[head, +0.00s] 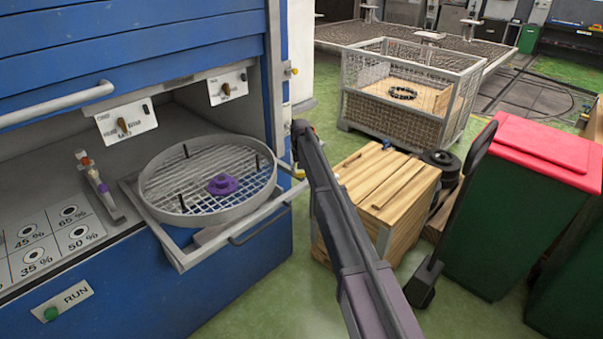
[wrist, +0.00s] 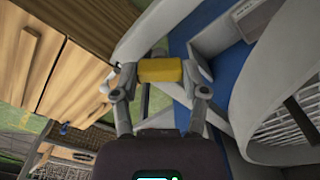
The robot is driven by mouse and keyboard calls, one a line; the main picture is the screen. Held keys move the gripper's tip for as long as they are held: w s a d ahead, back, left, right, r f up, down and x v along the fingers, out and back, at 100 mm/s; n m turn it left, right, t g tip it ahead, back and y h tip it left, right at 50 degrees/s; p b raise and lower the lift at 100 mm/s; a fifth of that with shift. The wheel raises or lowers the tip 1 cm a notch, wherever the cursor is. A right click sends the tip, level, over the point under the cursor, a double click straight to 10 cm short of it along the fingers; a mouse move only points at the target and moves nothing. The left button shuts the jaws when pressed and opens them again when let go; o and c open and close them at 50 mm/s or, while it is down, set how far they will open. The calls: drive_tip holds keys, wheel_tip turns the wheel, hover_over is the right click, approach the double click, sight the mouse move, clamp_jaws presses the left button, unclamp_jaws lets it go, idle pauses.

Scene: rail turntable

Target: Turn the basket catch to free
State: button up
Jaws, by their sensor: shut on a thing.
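A yellow block (wrist: 161,70), which looks like the handle of the basket catch, sits between the fingers of my gripper (wrist: 160,76) in the wrist view. The gripper is shut on it, one finger at each end. In the head view a bit of yellow (head: 298,173) shows at the tray's right corner, beside my arm. My arm hides most of the gripper there. The round mesh basket (head: 160,205) sits on the pulled-out tray (head: 190,258), with a purple hub (head: 222,184) and black pegs in it. I cannot read the catch's setting.
The blue machine (head: 180,300) stands at left with knob panels (head: 125,121), a RUN button (head: 51,313) and a percentage board (head: 45,240). A wooden crate (head: 385,190), wire cage (head: 400,115) and red-lidded green bin (head: 545,155) stand right. Green floor is open in front.

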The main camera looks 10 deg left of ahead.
drive_tip(key=n, duration=0.4)
drive_tip(key=shift+n, duration=0.3)
drive_tip(key=shift+a+n, duration=0.1)
drive_tip(key=shift+n, duration=1.8)
drive_tip(key=o, duration=1.2)
drive_tip(key=shift+c, duration=0.2)
drive_tip(key=shift+s+d, duration=0.15)
drive_tip(key=shift+d, duration=0.1)
drive_tip(key=s+d+r+m+p, duration=0.1)
drive_tip(key=s+d+m, duration=0.2)
drive_tip(key=s+d, duration=0.6)
drive_tip(key=s+d+r+m+p, duration=0.1)
drive_tip(key=s+d+m, duration=0.3)
drive_tip(key=s+d, duration=0.5)
drive_tip(key=s+d+r+m+p, duration=0.1)
drive_tip(key=s+d+m, duration=0.2)
drive_tip(key=s+d, duration=0.6)
drive_tip(key=s, duration=1.4)
drive_tip(key=shift+d+r+p, duration=0.15)
drive_tip(key=shift+r+p, duration=0.15)
